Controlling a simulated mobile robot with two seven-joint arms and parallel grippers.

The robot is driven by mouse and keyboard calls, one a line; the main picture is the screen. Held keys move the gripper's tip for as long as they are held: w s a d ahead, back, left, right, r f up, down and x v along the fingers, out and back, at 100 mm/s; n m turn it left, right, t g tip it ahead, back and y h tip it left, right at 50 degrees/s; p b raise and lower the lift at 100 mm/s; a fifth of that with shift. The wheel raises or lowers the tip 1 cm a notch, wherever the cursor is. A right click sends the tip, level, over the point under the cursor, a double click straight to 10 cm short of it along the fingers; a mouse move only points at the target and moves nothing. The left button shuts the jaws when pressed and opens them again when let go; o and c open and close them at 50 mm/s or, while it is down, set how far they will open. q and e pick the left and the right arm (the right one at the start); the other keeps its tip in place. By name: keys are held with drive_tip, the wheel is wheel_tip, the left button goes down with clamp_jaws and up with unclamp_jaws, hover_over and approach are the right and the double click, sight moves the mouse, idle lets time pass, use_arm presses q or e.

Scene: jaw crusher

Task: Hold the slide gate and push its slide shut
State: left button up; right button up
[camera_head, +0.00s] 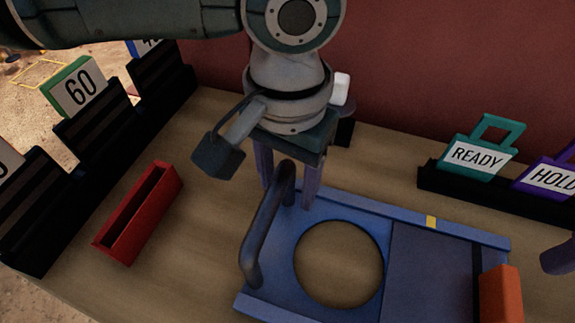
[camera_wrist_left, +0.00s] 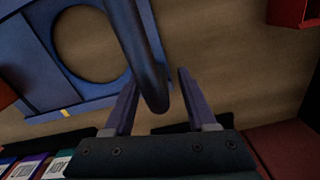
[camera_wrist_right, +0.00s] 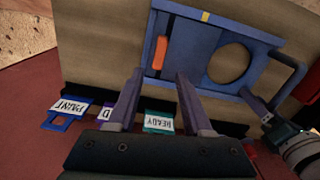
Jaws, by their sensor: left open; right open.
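The blue slide gate (camera_head: 408,215) lies on the table with its round hole (camera_head: 338,264) uncovered. Its slide (camera_head: 430,265) is a darker blue panel right of the hole, with an orange grip (camera_head: 500,295) at the right end. The dark bar handle (camera_head: 262,225) arches along the gate's left end. My left gripper (camera_head: 289,196) is open at the handle's far end. In the left wrist view the handle (camera_wrist_left: 143,60) passes between the fingers (camera_wrist_left: 158,80); contact is unclear. My right gripper (camera_wrist_right: 157,78) is open and empty; the orange grip (camera_wrist_right: 160,52) appears beyond its fingers.
A red tray (camera_head: 138,215) lies left of the gate. Black racks with number cards, one reading 60 (camera_head: 80,90), line the left edge. READY (camera_head: 478,152) and HOLD (camera_head: 552,178) tags stand in a black rack at the back right. Bare table lies between tray and gate.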

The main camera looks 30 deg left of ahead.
sight(514, 294)
use_arm(q)
clamp_jaws()
idle(0.4)
idle(0.9)
use_arm(e)
drive_tip(key=shift+o, duration=0.4)
drive_tip(key=shift+m, duration=0.8)
wheel_tip(514, 294, down, 11)
drive_tip(key=shift+r, duration=0.1)
